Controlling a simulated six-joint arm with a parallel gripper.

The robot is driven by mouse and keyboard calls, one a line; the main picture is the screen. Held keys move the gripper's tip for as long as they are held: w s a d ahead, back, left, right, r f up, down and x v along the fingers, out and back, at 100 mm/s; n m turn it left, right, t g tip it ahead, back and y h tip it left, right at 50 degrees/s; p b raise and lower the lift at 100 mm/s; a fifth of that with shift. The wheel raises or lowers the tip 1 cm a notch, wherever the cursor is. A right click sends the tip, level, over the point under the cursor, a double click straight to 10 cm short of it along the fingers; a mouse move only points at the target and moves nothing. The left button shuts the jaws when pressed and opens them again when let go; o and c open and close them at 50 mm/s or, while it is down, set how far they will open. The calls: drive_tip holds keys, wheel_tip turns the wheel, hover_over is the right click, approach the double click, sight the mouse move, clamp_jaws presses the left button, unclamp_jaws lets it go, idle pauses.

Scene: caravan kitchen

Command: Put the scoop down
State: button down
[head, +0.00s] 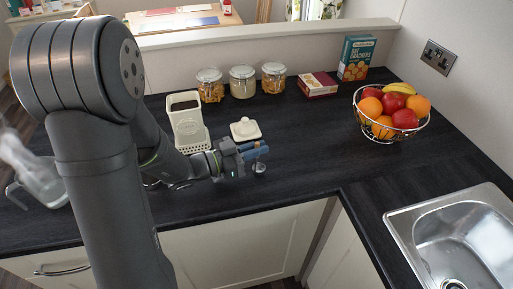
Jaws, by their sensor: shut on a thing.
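My gripper (256,152) is over the dark worktop (300,150), near its front edge. It is shut on the scoop (259,168), of which a small shiny metal part shows just below the blue-grey fingers. The rest of the scoop is hidden by the fingers or too small to make out. I cannot tell whether the scoop touches the worktop.
A cream lidded dish (246,130) stands just behind my gripper, and a cream holder (188,125) to its left. Several jars (242,82), boxes (356,58) and a wire fruit bowl (392,135) stand further back. The sink (465,240) is at right. Worktop right of my gripper is clear.

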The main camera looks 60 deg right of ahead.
drive_tip(key=c, duration=1.9)
unclamp_jaws()
drive_tip(key=shift+f, duration=0.15)
drive_tip(key=shift+c, duration=0.2)
drive_tip(key=o, duration=0.4)
drive_tip(key=shift+o, duration=0.2)
drive_tip(key=shift+r, duration=0.2)
drive_tip(key=v, duration=1.2)
drive_tip(key=shift+d, duration=0.1)
